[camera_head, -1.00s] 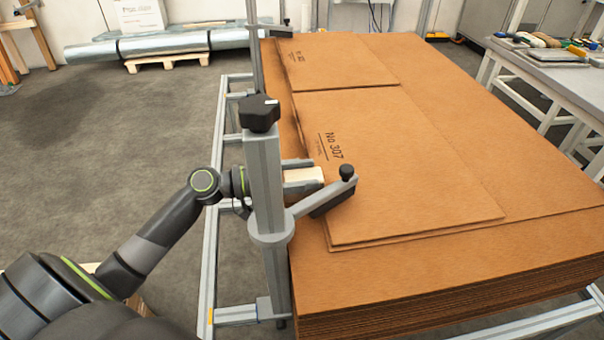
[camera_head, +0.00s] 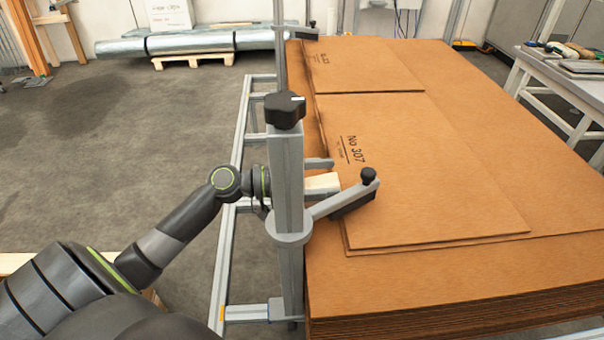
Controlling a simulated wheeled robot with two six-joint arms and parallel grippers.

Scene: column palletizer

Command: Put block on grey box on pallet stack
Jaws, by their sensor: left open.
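A pale wooden block (camera_head: 322,183) lies at the near left edge of the cardboard stack (camera_head: 400,285), just right of a grey upright post. My left gripper (camera_head: 319,177) reaches in from behind that post and is open. One grey finger shows beyond the block, with a small gap between them. The post and its side arm hide the other finger and part of the block's near side. I cannot tell whether the block touches the hidden finger. No grey box can be made out. My right gripper is not in view.
The post (camera_head: 288,175) with its black knob and side arm (camera_head: 335,203) stands close around my gripper. A metal frame (camera_head: 230,240) runs along the stack's left side. A grey table (camera_head: 575,85) with items stands at right. The floor at left is clear.

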